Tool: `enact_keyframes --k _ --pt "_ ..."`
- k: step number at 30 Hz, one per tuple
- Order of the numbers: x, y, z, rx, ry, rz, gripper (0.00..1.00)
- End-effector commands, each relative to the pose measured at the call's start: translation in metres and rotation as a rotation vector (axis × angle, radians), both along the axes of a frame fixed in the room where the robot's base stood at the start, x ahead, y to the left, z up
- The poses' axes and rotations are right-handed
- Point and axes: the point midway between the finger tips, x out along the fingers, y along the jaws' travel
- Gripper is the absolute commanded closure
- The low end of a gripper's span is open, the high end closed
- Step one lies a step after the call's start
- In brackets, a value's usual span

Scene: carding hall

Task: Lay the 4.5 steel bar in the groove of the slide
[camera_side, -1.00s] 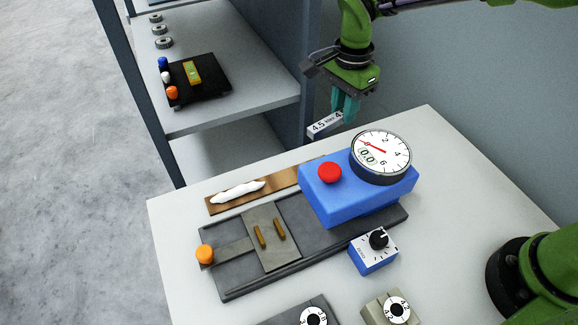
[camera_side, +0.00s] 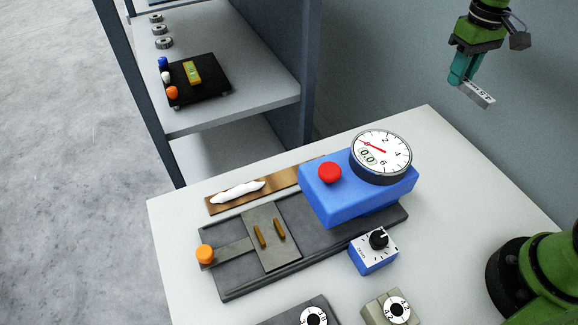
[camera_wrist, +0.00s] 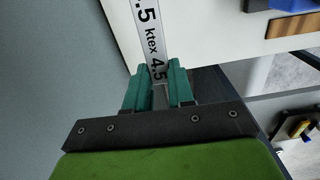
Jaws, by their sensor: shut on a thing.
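My gripper (camera_side: 461,84) has teal fingers and is shut on the steel bar (camera_side: 478,95), a light bar with dark print. It holds the bar in the air at the upper right of the side view, beyond the table's far edge. In the wrist view the bar (camera_wrist: 147,30) reads "4.5 ktex" and runs away from between the fingers (camera_wrist: 160,85). The slide (camera_side: 262,238) is a grey plate with two brass pieces on a dark base (camera_side: 240,285), with an orange knob (camera_side: 205,253) at its left end. I cannot clearly tell its groove.
A blue box (camera_side: 345,202) with a red button and a round dial stands on the base's right end. A small blue knob box (camera_side: 372,262) is in front. A brown strip (camera_side: 215,207) with white fibre lies behind. A shelf (camera_side: 255,90) stands at back left.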

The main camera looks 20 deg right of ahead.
Motion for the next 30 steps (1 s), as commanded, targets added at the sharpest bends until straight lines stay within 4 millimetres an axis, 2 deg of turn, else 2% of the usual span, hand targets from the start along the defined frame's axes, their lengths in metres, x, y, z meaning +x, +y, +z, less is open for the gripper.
enact_keyframes --k 5,14,23,26,29,30 --pt "-0.002 -0.004 0.011 0.0 -0.004 0.034 1.0" --pt "-0.002 -0.004 0.055 0.0 -0.006 0.033 1.0" --pt "0.016 0.052 0.052 -0.011 0.004 0.422 1.0" --pt "0.023 0.082 0.052 -0.017 0.009 0.625 1.0" --pt "0.028 0.121 0.052 -0.02 0.013 0.877 1.0" --pt "0.028 0.14 0.052 -0.021 0.014 0.995 1.0"
